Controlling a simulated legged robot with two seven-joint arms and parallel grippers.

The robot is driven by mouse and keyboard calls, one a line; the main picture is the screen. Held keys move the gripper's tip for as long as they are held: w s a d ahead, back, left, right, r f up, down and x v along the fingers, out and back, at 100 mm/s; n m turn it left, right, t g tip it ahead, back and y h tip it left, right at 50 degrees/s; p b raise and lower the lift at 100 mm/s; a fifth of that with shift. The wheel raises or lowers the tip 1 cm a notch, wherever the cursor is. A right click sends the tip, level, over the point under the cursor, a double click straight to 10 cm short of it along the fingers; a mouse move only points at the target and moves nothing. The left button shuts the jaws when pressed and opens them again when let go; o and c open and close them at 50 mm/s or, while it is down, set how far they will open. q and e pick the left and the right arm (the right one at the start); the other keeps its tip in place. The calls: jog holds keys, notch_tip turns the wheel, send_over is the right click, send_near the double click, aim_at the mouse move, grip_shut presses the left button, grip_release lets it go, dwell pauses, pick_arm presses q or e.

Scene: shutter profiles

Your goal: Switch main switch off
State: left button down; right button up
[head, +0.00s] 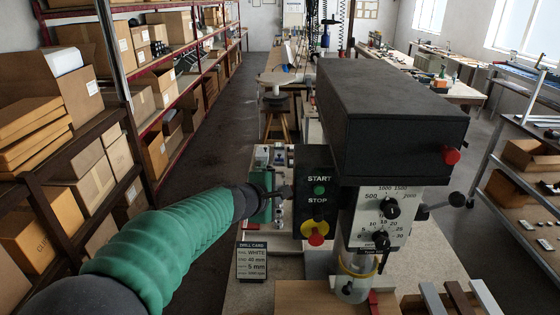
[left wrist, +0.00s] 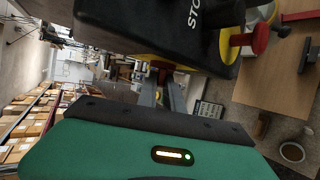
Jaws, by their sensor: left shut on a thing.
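The black control box (head: 314,160) with START and STOP labels stands left of the drill head. A green START button (head: 320,190) and a red knob on a yellow base (head: 316,239) are on its front. My left gripper (head: 286,191) reaches the box's left side. In the left wrist view its fingers (left wrist: 163,92) are shut at a yellow plate (left wrist: 170,66) on that side, where the main switch appears to be. The switch handle is mostly hidden, so its position cannot be told. The red knob also shows there (left wrist: 262,40), apart from the fingers. My right gripper is not in view.
The drill head (head: 392,110) with dials is right of the box. A drill card (head: 252,261) stands below my left arm. A wooden board (head: 310,298) and metal profiles (head: 458,299) lie in front. Shelves with cartons (head: 100,165) line the left.

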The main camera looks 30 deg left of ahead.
pick_arm(q)
jog(key=g+p, duration=0.1)
jog(key=p, duration=0.2)
jog(key=r+g+h+p, duration=0.1)
jog(key=g+p, duration=0.1)
jog(key=p, duration=0.2)
jog(key=shift+w+a+n+p, duration=0.1)
jog(key=shift+w+n+p, duration=0.1)
jog(key=shift+n+p, duration=0.15)
jog(key=shift+w+f+g+h+p, duration=0.1)
jog(key=shift+g+h+p, duration=0.2)
jog(key=shift+g, duration=0.1)
jog(key=shift+w+a+f+n+g+h+p, duration=0.15)
jog(key=shift+n+g+h, duration=0.15)
jog(key=shift+g+h, duration=0.5)
jog(key=shift+w+a+r+n+g+h+p, duration=0.15)
jog(key=shift+n+g+h, duration=0.15)
jog(key=shift+g, duration=0.9)
jog(key=shift+w+a+f+n+g+h+p, duration=0.15)
jog(key=shift+n+g+h, duration=0.3)
jog(key=shift+g, duration=0.55)
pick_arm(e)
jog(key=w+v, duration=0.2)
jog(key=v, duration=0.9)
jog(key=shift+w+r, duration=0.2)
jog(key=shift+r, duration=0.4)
